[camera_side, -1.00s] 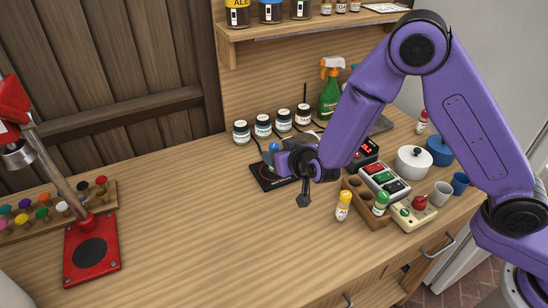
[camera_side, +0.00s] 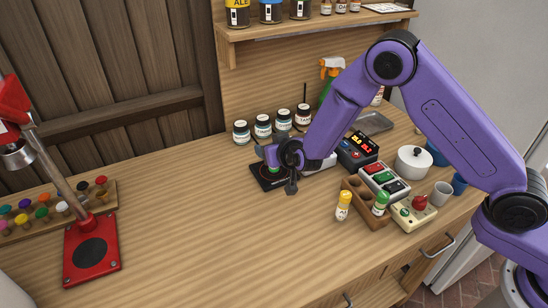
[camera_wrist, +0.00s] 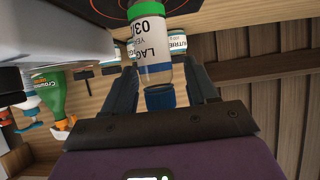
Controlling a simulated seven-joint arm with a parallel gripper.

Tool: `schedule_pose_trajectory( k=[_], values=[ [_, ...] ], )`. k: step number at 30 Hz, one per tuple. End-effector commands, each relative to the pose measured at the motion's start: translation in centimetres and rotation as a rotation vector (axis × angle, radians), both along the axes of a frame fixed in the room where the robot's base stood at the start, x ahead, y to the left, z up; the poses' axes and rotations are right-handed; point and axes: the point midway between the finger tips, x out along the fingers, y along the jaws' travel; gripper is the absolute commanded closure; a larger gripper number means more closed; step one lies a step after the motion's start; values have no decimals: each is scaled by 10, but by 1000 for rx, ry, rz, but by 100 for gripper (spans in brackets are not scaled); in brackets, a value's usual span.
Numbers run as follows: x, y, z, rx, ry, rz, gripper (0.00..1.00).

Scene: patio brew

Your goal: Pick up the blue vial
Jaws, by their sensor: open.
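The blue vial (camera_wrist: 152,45), with a blue cap and a white label banded in green and blue, shows in the wrist view between my two open fingers. Its cap end points towards the palm. My gripper (camera_wrist: 162,80) is open, with a finger on either side of the vial; I cannot tell whether either touches it. In the side view my gripper (camera_side: 280,172) is low over the black plate (camera_side: 262,184), and it hides most of the vial.
Several labelled jars (camera_side: 262,126) stand behind the plate.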

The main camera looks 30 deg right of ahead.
Motion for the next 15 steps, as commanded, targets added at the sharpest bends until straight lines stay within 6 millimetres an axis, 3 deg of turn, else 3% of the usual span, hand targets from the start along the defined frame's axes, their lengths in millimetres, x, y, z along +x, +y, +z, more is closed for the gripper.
schedule_pose_trajectory(
  k=[1, 5, 6, 15],
  values=[
    [0, 0, 0, 0, 0, 0, 52],
    [0, 0, 0, 0, 0, 0, 94],
    [0, 0, 0, 0, 0, 0, 98],
    [0, 0, 1, 1, -1, 0, 100]
  ],
)
